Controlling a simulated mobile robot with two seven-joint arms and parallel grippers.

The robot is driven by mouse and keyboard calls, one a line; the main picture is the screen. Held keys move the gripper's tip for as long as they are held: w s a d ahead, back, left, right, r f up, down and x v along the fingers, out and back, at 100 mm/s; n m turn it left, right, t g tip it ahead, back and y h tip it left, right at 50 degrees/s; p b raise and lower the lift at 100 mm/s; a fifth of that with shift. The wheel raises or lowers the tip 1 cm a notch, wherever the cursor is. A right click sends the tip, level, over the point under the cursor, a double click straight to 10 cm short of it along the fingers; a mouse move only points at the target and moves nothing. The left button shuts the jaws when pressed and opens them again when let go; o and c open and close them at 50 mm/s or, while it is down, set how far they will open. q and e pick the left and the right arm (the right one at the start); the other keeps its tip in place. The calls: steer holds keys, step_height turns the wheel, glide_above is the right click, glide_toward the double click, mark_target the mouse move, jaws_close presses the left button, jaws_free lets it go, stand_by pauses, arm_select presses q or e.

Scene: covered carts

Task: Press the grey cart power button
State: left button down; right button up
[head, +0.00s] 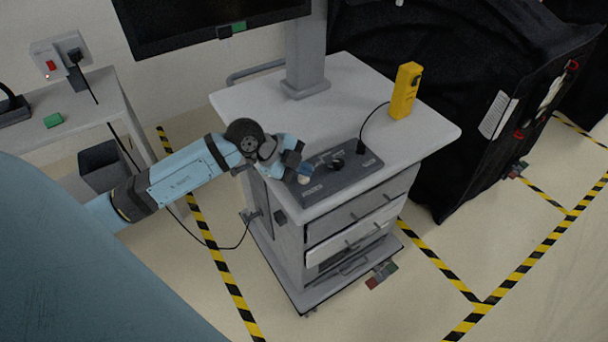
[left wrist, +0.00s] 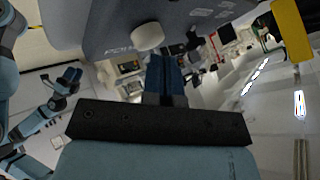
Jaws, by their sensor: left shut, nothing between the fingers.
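The grey cart (head: 285,115) stands in the middle of the head view. A dark grey control panel (head: 345,180) lies on its front left corner, with a black knob and a pale round button (head: 304,179). My left gripper (head: 304,168) is shut and empty, right at the pale button. In the left wrist view the button (left wrist: 147,37) shows as a pale disc just beyond and left of the blue fingertips (left wrist: 165,62). I cannot tell whether they touch. Lettering beside it is too small to read. What seems to be my right gripper (left wrist: 68,78) shows at left, its jaws unclear.
A yellow handheld device (head: 405,90) stands on the cart top, its cable running to the panel. A monitor post (head: 305,45) rises at the back. A black covered cart (head: 450,100) stands to the right. A side table with a green block (head: 53,120) is at left.

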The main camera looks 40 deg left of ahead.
arm_select(q)
steer(key=shift+f, duration=0.5)
stand_by(0.4)
steer(key=shift+r, duration=0.1)
steer(key=shift+r+p, duration=0.35)
steer(key=shift+p, duration=0.6)
steer(key=shift+r, duration=0.1)
